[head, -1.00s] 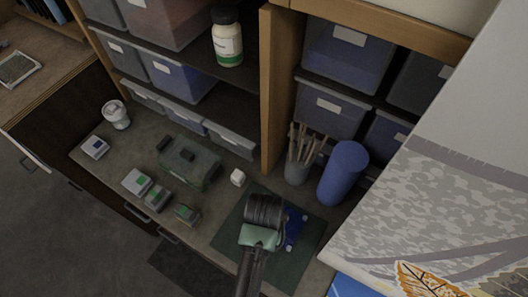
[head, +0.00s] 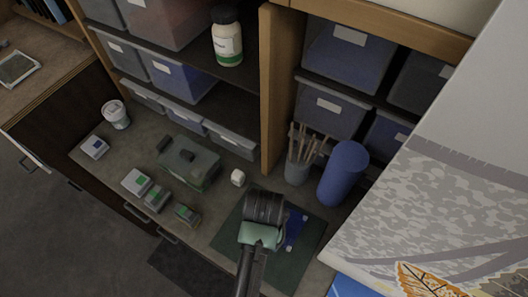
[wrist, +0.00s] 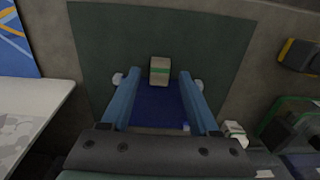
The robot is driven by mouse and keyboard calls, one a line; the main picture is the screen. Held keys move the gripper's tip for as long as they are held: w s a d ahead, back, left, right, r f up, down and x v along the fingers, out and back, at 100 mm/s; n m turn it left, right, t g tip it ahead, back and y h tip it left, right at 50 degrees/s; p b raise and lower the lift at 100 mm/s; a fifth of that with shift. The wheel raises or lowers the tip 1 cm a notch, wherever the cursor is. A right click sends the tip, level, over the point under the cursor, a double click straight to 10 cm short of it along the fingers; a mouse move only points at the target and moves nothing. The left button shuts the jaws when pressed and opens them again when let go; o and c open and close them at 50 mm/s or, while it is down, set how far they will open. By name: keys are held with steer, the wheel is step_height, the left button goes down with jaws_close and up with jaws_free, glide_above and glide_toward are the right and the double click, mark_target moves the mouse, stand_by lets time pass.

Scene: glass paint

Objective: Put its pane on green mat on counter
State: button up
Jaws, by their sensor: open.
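The green mat (head: 288,262) lies on the counter (head: 226,196) and also shows in the wrist view (wrist: 110,40). A flat dark-blue pane (wrist: 157,106) lies over the mat between my fingers in the wrist view; part of it shows right of my gripper in the head view (head: 296,229). A small pale block with a green band (wrist: 160,71) stands at the pane's far edge, between my fingertips. My gripper (wrist: 159,80) is open, with its blue fingers apart on either side. In the head view my gripper (head: 264,208) is above the mat and hides the block.
A blue cylinder (head: 343,174) and a grey cup of sticks (head: 298,168) stand behind the mat. Several small boxes, a green case (head: 189,166) and a white jar (head: 116,114) stand farther left. Shelving rises behind.

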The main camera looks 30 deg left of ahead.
step_height(320, 180, up, 10)
steer(key=p, duration=0.2)
steer(key=shift+r+p, duration=0.25)
steer(key=shift+p, duration=0.15)
